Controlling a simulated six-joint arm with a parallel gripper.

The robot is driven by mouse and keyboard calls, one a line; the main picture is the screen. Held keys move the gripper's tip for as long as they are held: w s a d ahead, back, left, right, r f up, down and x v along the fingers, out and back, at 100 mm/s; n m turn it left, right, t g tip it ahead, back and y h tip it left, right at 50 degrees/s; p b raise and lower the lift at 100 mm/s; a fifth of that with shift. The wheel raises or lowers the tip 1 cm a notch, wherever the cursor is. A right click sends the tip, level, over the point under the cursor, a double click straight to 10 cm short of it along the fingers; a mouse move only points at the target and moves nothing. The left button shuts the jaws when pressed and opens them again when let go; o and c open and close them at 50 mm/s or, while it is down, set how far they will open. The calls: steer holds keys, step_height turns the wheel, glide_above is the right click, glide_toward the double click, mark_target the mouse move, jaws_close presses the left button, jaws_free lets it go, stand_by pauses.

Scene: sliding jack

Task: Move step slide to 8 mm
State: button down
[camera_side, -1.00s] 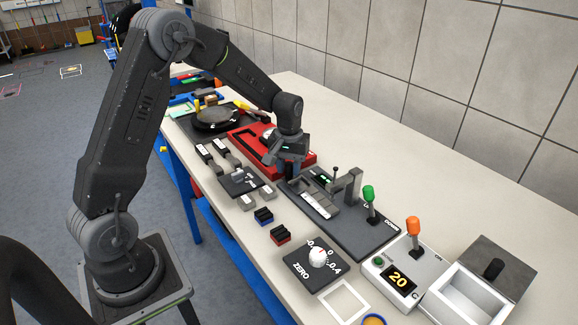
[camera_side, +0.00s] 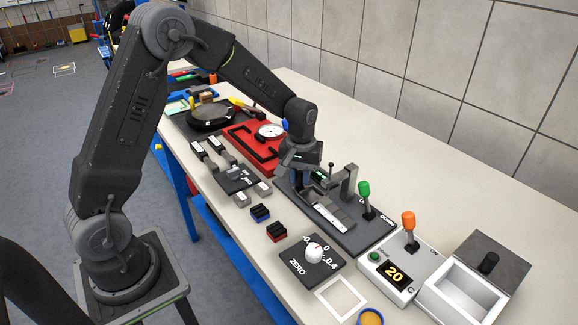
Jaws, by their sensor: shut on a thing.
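The step slide (camera_side: 331,214) is a grey stepped bar with a pale label strip. It lies along a dark base plate (camera_side: 365,240) in the middle of the bench. My gripper (camera_side: 303,174) is low over the back left end of this plate and shut on the slide's far end. The fingertips and the gripped part are mostly hidden. A grey upright stand (camera_side: 348,184) with an arm and a thin probe stands beside the slide. A small green-lit display (camera_side: 320,175) shows close to my gripper; its reading is too small to make out.
A green-knobbed lever (camera_side: 365,192) stands on the same plate. A red tray with a round dial (camera_side: 270,131) lies behind my gripper.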

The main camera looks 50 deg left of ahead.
steer(key=shift+d, duration=0.45)
steer(key=c, duration=1)
jaws_free()
steer(key=shift+r, duration=0.1)
step_height(320, 180, up, 14)
steer(key=shift+f, duration=0.15)
step_height(320, 180, up, 8)
